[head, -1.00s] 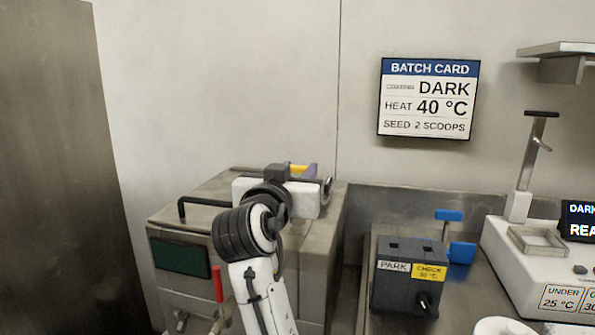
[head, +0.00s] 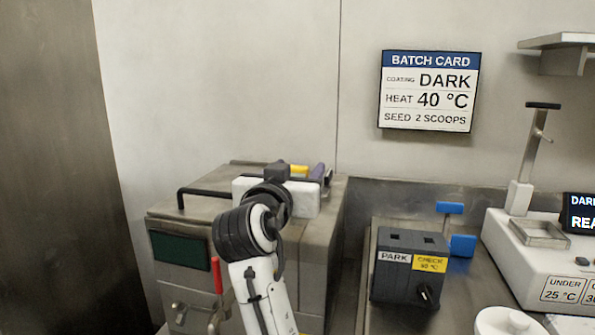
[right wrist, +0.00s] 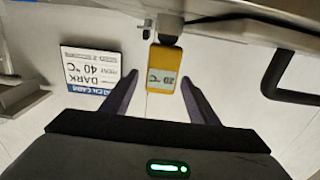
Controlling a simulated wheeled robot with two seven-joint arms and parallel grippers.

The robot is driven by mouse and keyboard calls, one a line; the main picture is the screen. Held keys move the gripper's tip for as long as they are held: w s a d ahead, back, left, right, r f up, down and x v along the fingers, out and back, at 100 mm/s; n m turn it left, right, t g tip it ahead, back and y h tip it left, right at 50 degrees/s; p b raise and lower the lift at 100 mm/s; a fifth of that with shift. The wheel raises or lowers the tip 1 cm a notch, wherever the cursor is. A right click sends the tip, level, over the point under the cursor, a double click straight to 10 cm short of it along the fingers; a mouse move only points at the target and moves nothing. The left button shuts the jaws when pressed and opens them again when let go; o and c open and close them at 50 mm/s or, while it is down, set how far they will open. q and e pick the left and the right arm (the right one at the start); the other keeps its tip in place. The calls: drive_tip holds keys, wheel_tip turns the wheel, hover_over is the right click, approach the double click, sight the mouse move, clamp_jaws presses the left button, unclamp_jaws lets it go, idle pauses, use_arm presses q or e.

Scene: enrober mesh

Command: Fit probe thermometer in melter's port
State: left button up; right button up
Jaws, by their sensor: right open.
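The probe thermometer has a yellow head (right wrist: 163,72) that reads 20 °C in the right wrist view. A bit of its yellow (head: 299,168) shows behind my wrist in the head view. Its dark collar meets a steel fitting (right wrist: 171,24) at the melter's edge; I cannot see the stem or the port hole. My right gripper (right wrist: 160,80) is open, with one purple finger on each side of the yellow head and gaps between. In the head view it (head: 306,172) is over the back right of the steel melter (head: 190,208). My left gripper is not in view.
The melter has a black lid handle (head: 208,192) and a red-handled tap (head: 217,275). A dark box marked PARK and CHECK (head: 395,285) stands to the right. Beyond it is a white machine (head: 520,260). A batch card (head: 429,91) hangs on the wall.

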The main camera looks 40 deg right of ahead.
wheel_tip(320, 180, up, 9)
drive_tip(key=shift+f+p, duration=0.1)
drive_tip(key=shift+p, duration=0.45)
drive_tip(key=shift+r, duration=0.6)
